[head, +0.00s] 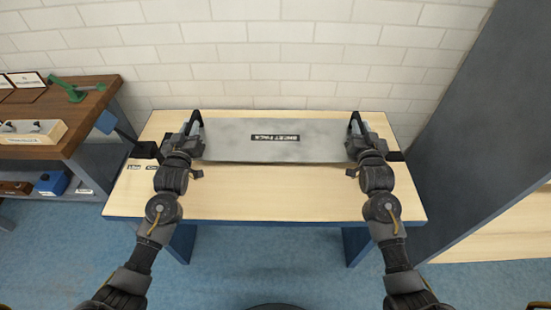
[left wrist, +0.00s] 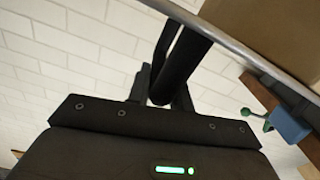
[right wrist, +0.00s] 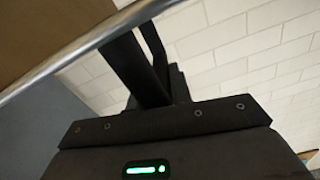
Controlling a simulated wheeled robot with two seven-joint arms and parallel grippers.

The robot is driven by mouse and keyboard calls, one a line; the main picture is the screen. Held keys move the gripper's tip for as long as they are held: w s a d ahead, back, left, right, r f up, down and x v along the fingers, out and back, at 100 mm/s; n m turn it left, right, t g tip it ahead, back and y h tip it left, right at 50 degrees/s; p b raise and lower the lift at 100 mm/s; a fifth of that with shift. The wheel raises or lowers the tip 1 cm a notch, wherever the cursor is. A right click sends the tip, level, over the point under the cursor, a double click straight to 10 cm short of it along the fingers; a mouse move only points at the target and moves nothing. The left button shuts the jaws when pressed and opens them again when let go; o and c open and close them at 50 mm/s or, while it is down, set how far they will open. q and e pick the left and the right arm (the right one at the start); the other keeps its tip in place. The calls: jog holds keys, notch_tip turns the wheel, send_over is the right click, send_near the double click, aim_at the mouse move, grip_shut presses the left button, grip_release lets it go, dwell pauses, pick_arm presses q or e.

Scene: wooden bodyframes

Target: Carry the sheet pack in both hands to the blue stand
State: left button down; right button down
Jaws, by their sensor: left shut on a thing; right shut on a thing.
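The sheet pack (head: 238,151) is a wide, flat grey panel with a dark label, over the wood-topped table in the head view. It looks level, with a black handle at each end. My left gripper (head: 192,130) is shut on its left handle, and my right gripper (head: 358,130) is shut on its right handle. The pack's pale metal edge (left wrist: 225,38) crosses the left wrist view, and the edge also shows in the right wrist view (right wrist: 95,40). I cannot tell whether the pack touches the tabletop. No separate blue stand is clearly identifiable.
The table (head: 270,205) has a pale wooden top, bare in front, and blue legs. A brown workbench (head: 60,110) with a green tool (head: 78,88) stands at the left, with a blue box (head: 52,183) below. A tall grey panel (head: 480,130) rises at the right. Blue floor lies in front.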

pick_arm(q)
jog(key=shift+d+r, duration=0.1)
jog(key=shift+d, duration=0.05)
pick_arm(e)
jog(key=shift+r, duration=0.1)
